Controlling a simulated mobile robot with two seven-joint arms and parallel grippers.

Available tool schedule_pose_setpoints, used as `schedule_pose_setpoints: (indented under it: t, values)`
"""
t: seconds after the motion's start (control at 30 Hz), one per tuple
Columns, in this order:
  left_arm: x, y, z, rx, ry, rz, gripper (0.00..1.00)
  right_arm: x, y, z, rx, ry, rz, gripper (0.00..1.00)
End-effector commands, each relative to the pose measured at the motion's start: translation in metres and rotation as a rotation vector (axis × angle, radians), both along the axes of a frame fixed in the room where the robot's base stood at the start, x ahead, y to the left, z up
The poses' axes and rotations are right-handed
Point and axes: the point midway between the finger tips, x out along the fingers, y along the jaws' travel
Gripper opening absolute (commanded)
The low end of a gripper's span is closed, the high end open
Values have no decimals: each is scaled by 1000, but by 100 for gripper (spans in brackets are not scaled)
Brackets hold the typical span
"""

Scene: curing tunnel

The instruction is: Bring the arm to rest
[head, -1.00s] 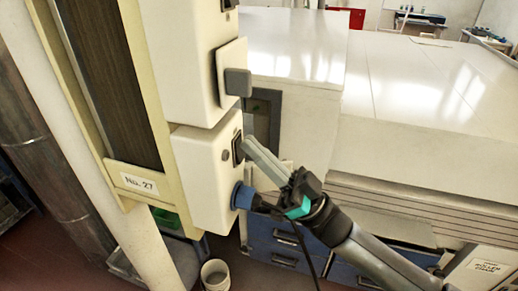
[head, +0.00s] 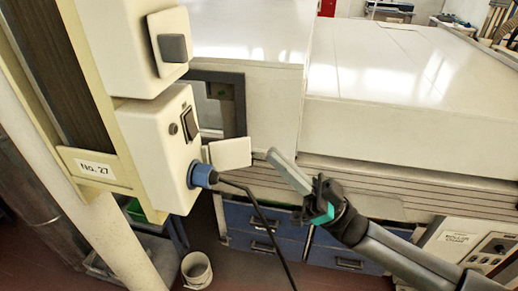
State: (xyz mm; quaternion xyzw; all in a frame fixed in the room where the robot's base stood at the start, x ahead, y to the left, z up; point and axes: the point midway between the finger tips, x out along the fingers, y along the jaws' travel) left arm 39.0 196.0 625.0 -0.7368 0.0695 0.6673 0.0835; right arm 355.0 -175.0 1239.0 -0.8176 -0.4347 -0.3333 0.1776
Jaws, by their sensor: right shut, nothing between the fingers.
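My right gripper (head: 278,160) is shut with nothing in it. It is held in the air in front of the long white machine (head: 400,85), with its fingers pointing up and left. A white box (head: 165,150) with a dark rocker switch (head: 190,124) and a small dark round knob is on the cream post to the left. The fingertips are apart from this box, to its right. A white flap or plate (head: 230,153) shows between the box and the fingertips. My left gripper is not in view.
A blue connector (head: 203,175) at the box's lower side has a black cable (head: 258,210) running down to the right. An upper box carries a grey block (head: 173,48). Blue drawers (head: 262,232) stand below the machine, and a white bucket (head: 196,270) is on the floor.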

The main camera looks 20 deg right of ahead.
Motion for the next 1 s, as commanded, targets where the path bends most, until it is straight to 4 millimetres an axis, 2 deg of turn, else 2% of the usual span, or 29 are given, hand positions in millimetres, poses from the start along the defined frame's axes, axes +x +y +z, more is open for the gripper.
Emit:
schedule_pose_setpoints:
  t: [0.23, 0.27, 0.37, 0.47, 0.5, 0.57, 0.6, 0.67, 0.7, 0.77, 0.8, 0.87, 0.9, 1.0]
  values:
    - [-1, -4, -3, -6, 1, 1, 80, 2, -4, -10, -7, 15, -19, 0]
    - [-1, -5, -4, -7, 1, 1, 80, 5, -5, -16, -11, 28, -36, 0]
    - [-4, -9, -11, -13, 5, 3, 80, 24, -11, -54, -49, 112, -129, 0]
    - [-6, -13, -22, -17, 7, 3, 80, 46, -23, -118, -118, 247, -269, 0]
    - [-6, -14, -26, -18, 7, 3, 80, 53, -28, -149, -153, 310, -326, 0]
    - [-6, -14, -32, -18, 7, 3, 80, 61, -37, -194, -207, 408, -406, 0]
    - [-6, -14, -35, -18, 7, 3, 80, 62, -42, -225, -246, 473, -454, 0]
    - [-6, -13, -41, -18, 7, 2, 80, 62, -49, -271, -305, 570, -517, 0]
    - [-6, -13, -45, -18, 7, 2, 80, 59, -54, -301, -345, 636, -554, 0]
    - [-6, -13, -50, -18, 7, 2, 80, 51, -60, -347, -406, 735, -603, 0]
    - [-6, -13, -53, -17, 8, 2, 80, 43, -63, -376, -449, 799, -630, 0]
    - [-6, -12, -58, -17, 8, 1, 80, 27, -67, -420, -515, 899, -663, 0]
    - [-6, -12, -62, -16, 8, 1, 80, 15, -69, -448, -561, 965, -680, 0]
    - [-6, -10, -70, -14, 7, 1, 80, -24, -70, -515, -674, 1131, -704, 0]
